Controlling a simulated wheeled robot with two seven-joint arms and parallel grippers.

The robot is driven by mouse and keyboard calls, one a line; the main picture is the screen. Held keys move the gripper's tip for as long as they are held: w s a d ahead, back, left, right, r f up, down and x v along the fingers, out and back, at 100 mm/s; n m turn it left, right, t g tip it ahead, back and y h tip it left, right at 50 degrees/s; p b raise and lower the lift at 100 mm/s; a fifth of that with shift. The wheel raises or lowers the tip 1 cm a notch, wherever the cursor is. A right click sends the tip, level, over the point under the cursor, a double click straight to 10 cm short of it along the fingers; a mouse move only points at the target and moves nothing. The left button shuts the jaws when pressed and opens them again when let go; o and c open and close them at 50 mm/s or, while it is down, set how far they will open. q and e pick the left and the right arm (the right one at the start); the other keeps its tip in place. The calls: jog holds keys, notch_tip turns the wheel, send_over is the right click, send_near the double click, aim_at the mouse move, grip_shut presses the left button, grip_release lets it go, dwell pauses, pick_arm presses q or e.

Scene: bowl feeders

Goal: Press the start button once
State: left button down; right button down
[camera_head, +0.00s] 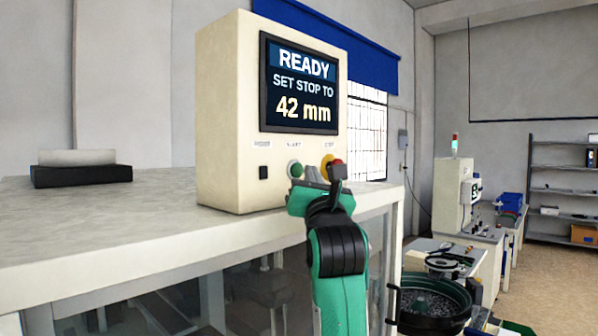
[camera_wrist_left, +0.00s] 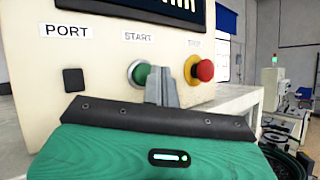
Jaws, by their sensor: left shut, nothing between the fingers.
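The green start button (camera_head: 295,169) is on the front of a cream control box (camera_head: 228,120), below its screen. It also shows in the left wrist view (camera_wrist_left: 139,74) under the label START. My left gripper (camera_head: 314,174) is shut and empty in front of the box's front panel. In the left wrist view its grey fingertips (camera_wrist_left: 158,82) stand just right of the green button and overlap its right edge. I cannot tell whether they touch the panel or button. The screen (camera_head: 300,85) reads "READY SET STOP TO 42 mm". My right gripper is not in view.
A red stop button (camera_wrist_left: 205,70) on a yellow base sits just right of my fingertips. A black square port (camera_wrist_left: 73,80) is to the left. The box stands on a pale bench (camera_head: 120,223). A bowl feeder (camera_head: 432,305) is at the lower right.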

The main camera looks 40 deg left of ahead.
pick_arm(q)
jog(key=shift+a, duration=0.1)
jog(key=shift+a, duration=0.35)
